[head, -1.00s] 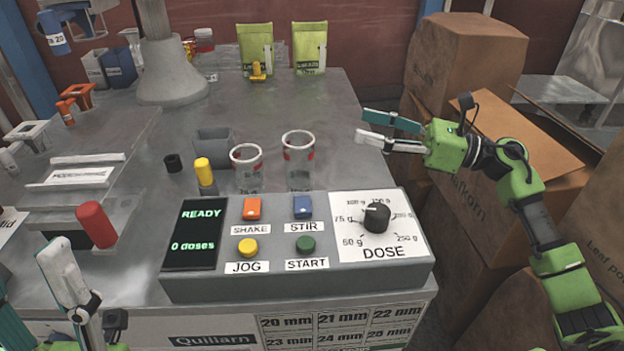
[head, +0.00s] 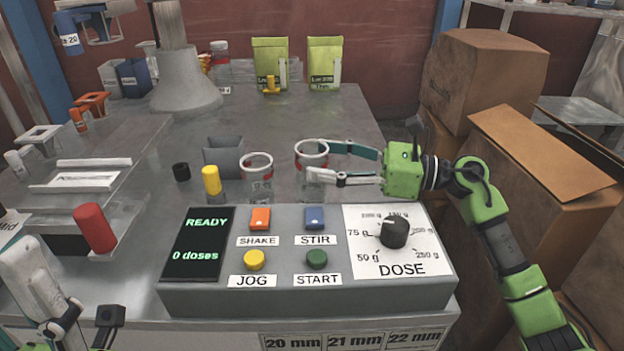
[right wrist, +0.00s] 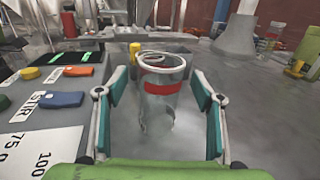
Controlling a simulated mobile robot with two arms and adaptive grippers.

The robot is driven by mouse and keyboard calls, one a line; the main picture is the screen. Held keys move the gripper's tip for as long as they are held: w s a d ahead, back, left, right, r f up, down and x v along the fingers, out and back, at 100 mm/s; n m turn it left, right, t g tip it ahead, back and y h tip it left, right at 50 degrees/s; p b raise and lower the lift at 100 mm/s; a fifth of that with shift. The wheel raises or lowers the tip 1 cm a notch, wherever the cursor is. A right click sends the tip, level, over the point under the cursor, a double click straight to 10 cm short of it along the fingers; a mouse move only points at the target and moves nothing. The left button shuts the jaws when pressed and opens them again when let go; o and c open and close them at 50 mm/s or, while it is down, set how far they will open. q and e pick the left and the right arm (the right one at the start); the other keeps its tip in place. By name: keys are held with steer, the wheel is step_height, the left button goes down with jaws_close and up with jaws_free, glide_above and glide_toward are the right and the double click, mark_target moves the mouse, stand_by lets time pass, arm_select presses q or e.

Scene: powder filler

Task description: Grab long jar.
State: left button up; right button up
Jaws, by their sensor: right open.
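Two clear jars with red bands stand behind the control panel. The taller, long jar (head: 311,160) is the right one, and the shorter jar (head: 257,178) stands left of it. My right gripper (head: 314,160) is open, with its fingers reaching from the right to either side of the long jar. In the right wrist view the long jar (right wrist: 161,95) stands upright between the two spread fingers (right wrist: 160,102), with gaps on both sides. My left gripper is at the lower left of the head view; its fingertips are not clear.
The control panel (head: 308,299) with buttons and dose knob lies just in front of the jars. A yellow cylinder (head: 211,181), a black cap (head: 181,172) and a grey box (head: 223,157) stand to the left. Cardboard boxes (head: 480,80) are at the right.

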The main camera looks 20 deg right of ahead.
steer(key=shift+x, duration=1.5)
steer(key=shift+d, duration=0.1)
steer(key=c, duration=1.2)
steer(key=shift+c, duration=0.2)
steer(key=shift+r, duration=0.1)
